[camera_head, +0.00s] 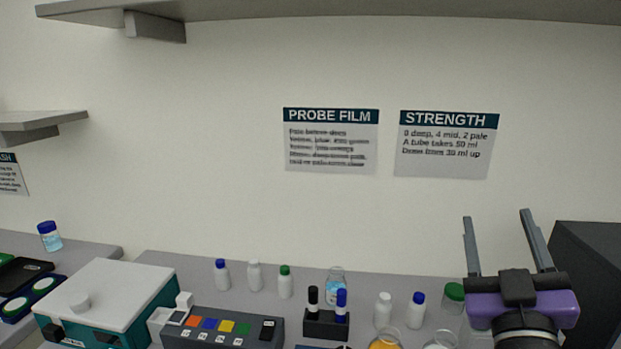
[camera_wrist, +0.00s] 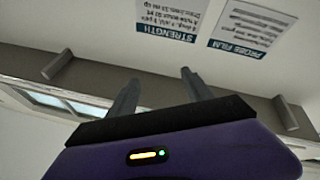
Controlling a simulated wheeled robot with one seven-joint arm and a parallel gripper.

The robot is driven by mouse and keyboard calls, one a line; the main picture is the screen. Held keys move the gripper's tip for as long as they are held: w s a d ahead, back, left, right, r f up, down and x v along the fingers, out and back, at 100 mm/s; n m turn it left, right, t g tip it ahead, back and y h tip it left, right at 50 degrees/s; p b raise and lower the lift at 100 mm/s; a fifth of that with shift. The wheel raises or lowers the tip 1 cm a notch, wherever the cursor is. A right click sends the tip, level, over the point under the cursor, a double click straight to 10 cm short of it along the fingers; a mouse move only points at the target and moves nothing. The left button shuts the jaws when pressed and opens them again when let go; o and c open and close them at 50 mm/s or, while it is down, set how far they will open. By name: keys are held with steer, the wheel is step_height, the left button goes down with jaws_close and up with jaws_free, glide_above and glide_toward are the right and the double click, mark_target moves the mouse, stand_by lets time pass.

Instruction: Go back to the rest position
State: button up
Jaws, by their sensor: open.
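My gripper (camera_head: 500,243) is raised at the right of the head view, with its two grey fingers pointing up and apart. It is open and nothing shows between the fingers. Its purple body hides part of the bench's right end. In the wrist view my gripper (camera_wrist: 160,90) also shows with its fingers spread and empty. Beyond the fingers there are the wall and the two posters, upside down.
A dark box (camera_head: 590,265) stands right of my gripper. Shelves (camera_head: 330,10) jut from the wall above.

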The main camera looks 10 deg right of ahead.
steer(key=s+a+f+n+y, duration=0.2)
steer(key=s+a+f+y, duration=0.3)
steer(key=f, duration=0.2)
steer(key=s+a+f+n+y, duration=0.35)
steer(key=s+f, duration=0.25)
steer(key=f, duration=0.2)
steer(key=s+a+f+m+g, duration=0.1)
steer(key=s+f+m+g, duration=0.1)
steer(key=s+f, duration=0.5)
steer(key=s+a+f+m+g, duration=0.2)
steer(key=s+f, duration=0.6)
steer(key=s, duration=0.8)
steer(key=shift+a+m+g, duration=0.25)
steer(key=shift+m+g, duration=0.4)
steer(key=shift+g, duration=0.55)
